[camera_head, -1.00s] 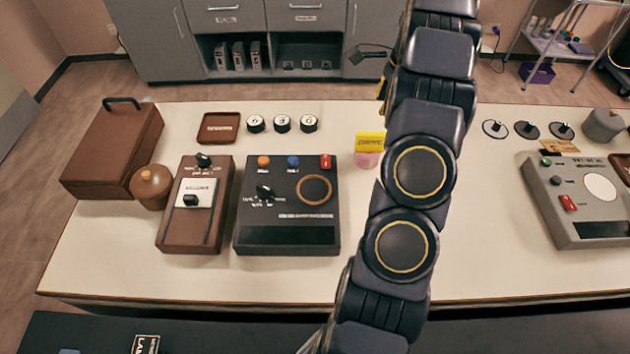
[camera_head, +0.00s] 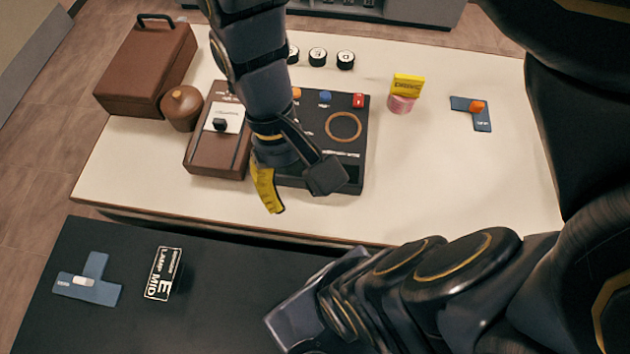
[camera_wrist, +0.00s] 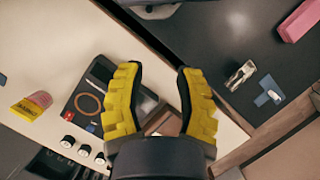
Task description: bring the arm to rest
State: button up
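My gripper (camera_head: 300,192) hangs above the front edge of the white table, over the front of a black control box (camera_head: 351,160). In the wrist view, its two yellow ribbed fingers (camera_wrist: 158,78) are well apart with nothing between them. My arm reaches in from the right side of the head view, with its forearm coming down from the top. The forearm and gripper hide part of the black box and of the brown switch box (camera_head: 208,150).
A brown case (camera_head: 148,68) and a round brown pot (camera_head: 181,105) stand at left. A pink cup with a yellow card (camera_head: 402,103) and an orange-knobbed blue piece (camera_head: 470,112) are at right. A black surface in front holds a blue piece (camera_head: 91,280) and a label plate (camera_head: 163,273).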

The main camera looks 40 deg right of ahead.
jog(key=shift+s+a+r+n+t+h, duration=0.15)
jog(key=shift+s+r+n+t+h, duration=0.25)
jog(key=shift+s+r+n+t, duration=0.7)
jog(key=shift+r, duration=0.15)
